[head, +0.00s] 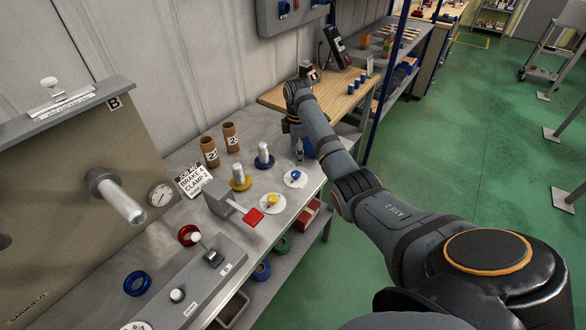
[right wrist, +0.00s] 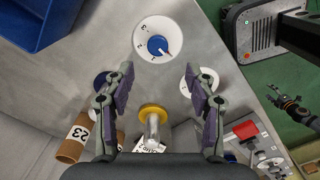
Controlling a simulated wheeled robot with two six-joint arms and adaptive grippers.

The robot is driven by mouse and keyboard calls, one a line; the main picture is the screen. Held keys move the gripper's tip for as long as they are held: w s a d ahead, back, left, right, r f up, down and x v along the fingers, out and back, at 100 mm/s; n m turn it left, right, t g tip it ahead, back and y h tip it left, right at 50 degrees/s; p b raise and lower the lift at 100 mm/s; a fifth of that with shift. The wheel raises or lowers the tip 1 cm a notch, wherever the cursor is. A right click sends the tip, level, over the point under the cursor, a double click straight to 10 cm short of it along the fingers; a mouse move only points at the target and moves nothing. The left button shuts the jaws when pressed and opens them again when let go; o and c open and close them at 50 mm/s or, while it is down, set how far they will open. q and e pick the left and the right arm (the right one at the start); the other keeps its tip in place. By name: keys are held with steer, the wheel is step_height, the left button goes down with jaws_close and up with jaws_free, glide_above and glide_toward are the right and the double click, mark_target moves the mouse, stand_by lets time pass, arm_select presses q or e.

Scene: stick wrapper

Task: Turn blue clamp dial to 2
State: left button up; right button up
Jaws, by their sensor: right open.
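The blue clamp dial, a blue knob on a white disc (head: 297,181), sits near the bench's front edge. In the right wrist view its disc (right wrist: 145,53) and blue knob (right wrist: 157,45) lie beyond the fingertips, and a red pointer on the knob points to the lower right; the number it points at is too small to read surely. My right gripper (right wrist: 158,72) is open and empty, apart from the knob; in the head view it (head: 298,155) hangs beside the dial. A dark arm end, likely my left gripper (right wrist: 292,104), shows at the right, its jaws unclear.
A card (head: 195,183) reads brake 4, clamp 2. A yellow-knobbed dial (head: 272,201) and a red lever (head: 253,217) are nearby. A yellow-based spool (head: 239,180), a blue-based spool (head: 263,160) and cardboard tubes (head: 209,152) stand behind.

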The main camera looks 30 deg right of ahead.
mark_target(296, 173)
step_height(296, 173, down, 2)
steer(key=shift+s+f, duration=0.1)
steer(key=f, duration=0.4)
steer(key=shift+w+a+p, duration=0.1)
steer(key=shift+w+p, duration=0.25)
steer(key=shift+w, duration=0.05)
step_height(296, 173, down, 3)
steer(key=shift+s+r, duration=0.1)
steer(key=shift+c, duration=0.8)
arm_select(q)
steer(key=shift+s+a+r, duration=0.1)
steer(key=shift+s+r, duration=0.1)
steer(key=shift+r, duration=0.25)
arm_select(e)
steer(key=c, duration=1)
